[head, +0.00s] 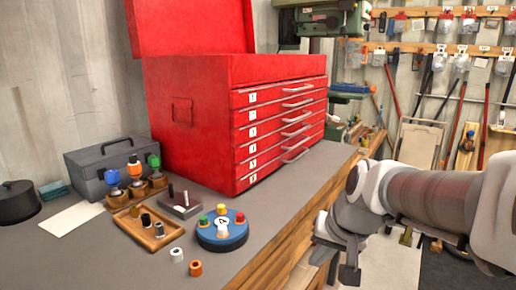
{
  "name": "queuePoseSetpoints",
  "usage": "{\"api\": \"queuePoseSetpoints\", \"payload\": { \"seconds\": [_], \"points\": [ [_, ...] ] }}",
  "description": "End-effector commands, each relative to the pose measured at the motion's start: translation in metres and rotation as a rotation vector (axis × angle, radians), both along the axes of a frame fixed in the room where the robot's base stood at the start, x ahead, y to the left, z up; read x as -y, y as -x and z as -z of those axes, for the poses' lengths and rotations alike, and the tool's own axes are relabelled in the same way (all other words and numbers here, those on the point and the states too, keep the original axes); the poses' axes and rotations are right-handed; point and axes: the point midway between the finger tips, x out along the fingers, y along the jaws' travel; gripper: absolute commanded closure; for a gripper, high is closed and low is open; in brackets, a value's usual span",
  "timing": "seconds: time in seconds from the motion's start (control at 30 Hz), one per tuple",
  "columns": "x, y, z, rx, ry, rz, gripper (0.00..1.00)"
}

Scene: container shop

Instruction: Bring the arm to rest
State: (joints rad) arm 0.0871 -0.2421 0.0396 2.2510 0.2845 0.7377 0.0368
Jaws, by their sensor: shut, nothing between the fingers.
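My arm reaches in from the right edge in the head view, in front of the workbench's right end. My gripper (348,272) hangs at its left end, pointing down, and is shut and empty. It is beside the wooden front edge of the workbench (120,265), to the right of the bench top, and touches nothing that I can see. Part of the gripper is hidden behind the wrist.
A red tool chest (210,115) stands on the bench. Tools hang on the back wall.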

Motion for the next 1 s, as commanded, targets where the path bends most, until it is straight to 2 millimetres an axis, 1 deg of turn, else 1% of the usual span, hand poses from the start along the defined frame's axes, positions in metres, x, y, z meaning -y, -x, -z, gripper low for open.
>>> {"api": "queuePoseSetpoints", "payload": {
  "seconds": [0.03, 0.2, 0.4, 0.53, 0.6, 0.77, 1.0],
  "points": [
    [0.0, 0.016, -0.008, 0.018, 0.028, -0.026, 1.0],
    [0.007, 0.065, -0.019, 0.05, 0.125, -0.101, 1.0],
    [0.018, 0.111, -0.022, 0.08, 0.22, -0.162, 1.0],
    [0.026, 0.136, -0.02, 0.098, 0.276, -0.192, 1.0],
    [0.026, 0.135, -0.045, 0.093, 0.275, -0.192, 1.0],
    [0.026, 0.134, -0.079, 0.092, 0.274, -0.19, 1.0],
    [0.025, 0.134, -0.142, 0.092, 0.273, -0.19, 1.0]
  ]
}}
